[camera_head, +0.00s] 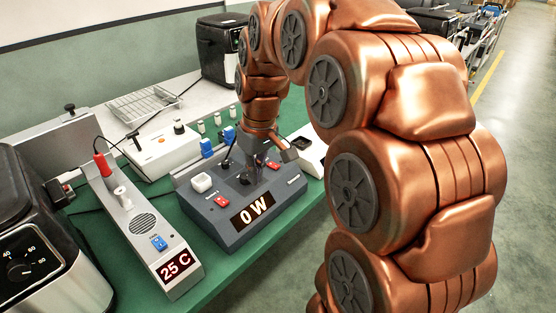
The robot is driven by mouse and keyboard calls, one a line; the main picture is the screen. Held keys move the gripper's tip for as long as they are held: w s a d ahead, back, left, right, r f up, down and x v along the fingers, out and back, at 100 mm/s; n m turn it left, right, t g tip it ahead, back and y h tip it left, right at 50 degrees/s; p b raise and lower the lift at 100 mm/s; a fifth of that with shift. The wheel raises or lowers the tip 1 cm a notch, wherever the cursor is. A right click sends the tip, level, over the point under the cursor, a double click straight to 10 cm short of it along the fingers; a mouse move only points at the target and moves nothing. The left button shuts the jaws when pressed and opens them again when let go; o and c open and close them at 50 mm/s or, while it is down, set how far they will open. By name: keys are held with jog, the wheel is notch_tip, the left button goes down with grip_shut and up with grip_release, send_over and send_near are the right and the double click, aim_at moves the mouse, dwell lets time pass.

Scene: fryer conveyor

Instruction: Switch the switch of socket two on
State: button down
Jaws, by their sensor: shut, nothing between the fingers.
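A dark grey socket box (215,225) stands on the green table, its display (252,211) reading "0 W". A red switch (221,202) sits at its left front, beside a white plug (202,183). Another red switch (273,166) sits further right. The socket labels are too small to read, and I cannot tell either switch's position. My gripper (256,167) is shut and empty, pointing down over the middle of the box, close to the right red switch; I cannot tell whether it touches. My gripper and arm hide part of the box's back and right side.
A grey device (146,236) with a "25 C" display and blue switch stands left of the box. A white unit (162,150) is behind, near a wire rack (143,103). A black fryer (30,245) fills the left edge. Open floor (520,140) lies right.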

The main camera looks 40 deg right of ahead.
jog(key=w+d+t, duration=0.1)
jog(key=w+d, duration=0.7)
jog(key=r+t, duration=0.1)
send_over(276, 166)
jog(key=s, duration=0.2)
jog(key=shift+s+d+n, duration=0.15)
jog(key=shift+d+n, duration=0.25)
jog(key=shift+d, duration=0.05)
jog(key=p+x, duration=0.1)
jog(key=x, duration=0.3)
jog(key=p+x, duration=0.1)
jog(key=x, duration=0.3)
jog(key=s+p+x, duration=0.1)
jog(key=p+x, duration=0.1)
jog(key=x, duration=0.2)
jog(key=shift+d+f, duration=0.25)
jog(key=shift+f, duration=0.8)
